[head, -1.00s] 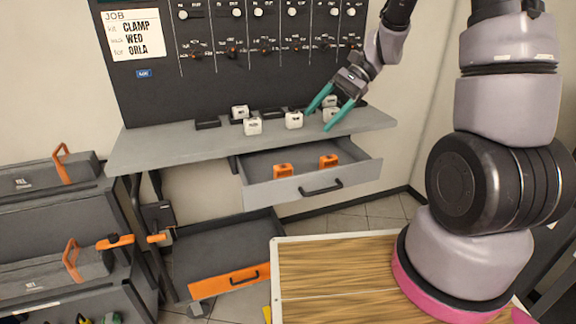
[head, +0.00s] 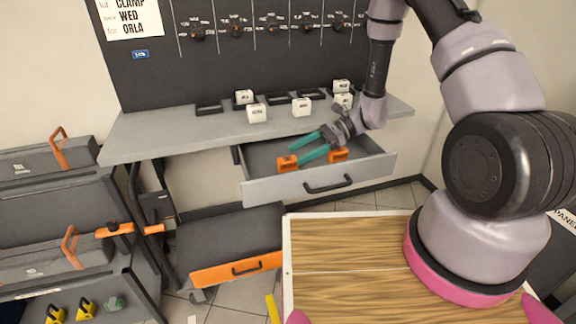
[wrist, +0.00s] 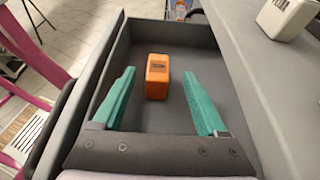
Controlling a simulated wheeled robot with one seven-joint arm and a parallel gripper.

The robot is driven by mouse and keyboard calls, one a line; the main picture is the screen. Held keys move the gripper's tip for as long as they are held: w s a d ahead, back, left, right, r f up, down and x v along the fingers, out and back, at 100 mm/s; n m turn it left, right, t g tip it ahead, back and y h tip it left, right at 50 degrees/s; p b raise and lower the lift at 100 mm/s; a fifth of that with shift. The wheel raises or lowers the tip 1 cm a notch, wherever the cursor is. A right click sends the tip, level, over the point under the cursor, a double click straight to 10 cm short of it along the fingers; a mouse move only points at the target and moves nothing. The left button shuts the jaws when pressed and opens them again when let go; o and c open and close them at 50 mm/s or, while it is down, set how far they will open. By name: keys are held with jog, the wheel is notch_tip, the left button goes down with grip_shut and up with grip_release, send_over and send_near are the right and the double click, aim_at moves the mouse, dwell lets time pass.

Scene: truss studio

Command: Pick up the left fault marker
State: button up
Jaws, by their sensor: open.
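Two orange fault markers stand in the open grey drawer. The left marker (head: 288,164) is near the drawer's front left. The right marker (head: 338,155) is farther right, close to my gripper's wrist. My gripper (head: 296,152) is open, with teal fingers reaching left into the drawer toward the left marker. In the wrist view, one orange marker (wrist: 157,76) stands upright between and just beyond the tips of my open gripper (wrist: 158,90). I cannot see contact between the fingers and it.
The drawer (head: 262,190) has raised walls around the markers. The grey bench top (head: 170,138) is above and behind, with several white blocks, one being this block (head: 257,114), and dark trays.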

aim_at(288, 159)
jog(key=shift+x, duration=2.75)
jog(key=shift+s+r, duration=0.1)
grip_shut()
